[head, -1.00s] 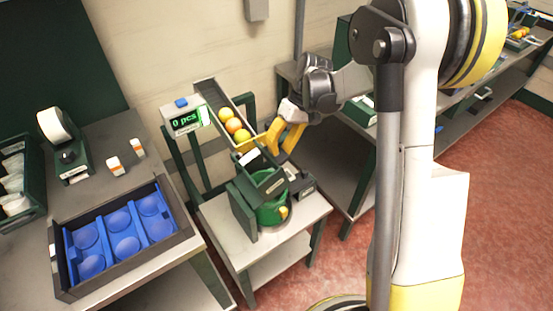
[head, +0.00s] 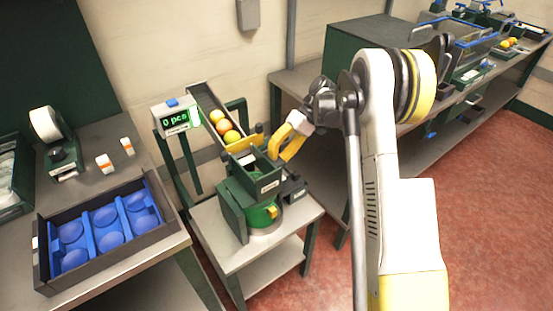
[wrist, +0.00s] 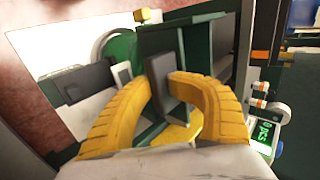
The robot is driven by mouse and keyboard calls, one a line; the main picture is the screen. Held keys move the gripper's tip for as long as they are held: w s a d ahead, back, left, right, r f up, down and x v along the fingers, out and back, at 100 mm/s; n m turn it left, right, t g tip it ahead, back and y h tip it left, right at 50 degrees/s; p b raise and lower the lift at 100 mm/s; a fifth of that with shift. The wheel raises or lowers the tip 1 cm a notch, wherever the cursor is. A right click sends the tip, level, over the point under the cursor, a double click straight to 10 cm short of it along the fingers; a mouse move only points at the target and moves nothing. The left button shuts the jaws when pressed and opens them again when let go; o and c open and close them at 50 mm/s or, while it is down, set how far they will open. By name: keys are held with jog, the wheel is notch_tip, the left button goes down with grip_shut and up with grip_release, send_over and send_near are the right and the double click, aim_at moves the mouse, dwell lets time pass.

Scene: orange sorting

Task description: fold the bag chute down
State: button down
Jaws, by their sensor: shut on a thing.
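The bag chute (head: 262,175) is a dark green, open-topped box with a pale label, above a green round base (head: 262,216) on the small table. In the wrist view the chute (wrist: 160,42) appears as green panels beyond the fingers. My gripper (head: 280,150) reaches it from the right at its upper rear side. In the wrist view my yellow fingers (wrist: 170,92) are closed on a dark grey flat tab (wrist: 160,78) at the chute. The fingers hide part of it. I cannot tell the chute's exact tilt.
A sloped ramp (head: 204,98) holding three oranges (head: 221,125) ends behind the chute. A counter display (head: 175,119) reading 0 pcs stands left of the ramp. A dark crate with a blue insert (head: 105,225) lies on the left bench. Red floor is open at right.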

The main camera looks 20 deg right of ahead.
jog(key=shift+d+f, duration=0.15)
jog(key=shift+f, duration=0.05)
jog(key=c, duration=1.4)
grip_release()
jog(key=shift+d, duration=0.1)
jog(key=shift+r, duration=0.1)
jog(key=v, duration=0.7)
jog(key=shift+w+d+r, duration=0.1)
jog(key=shift+d, duration=0.1)
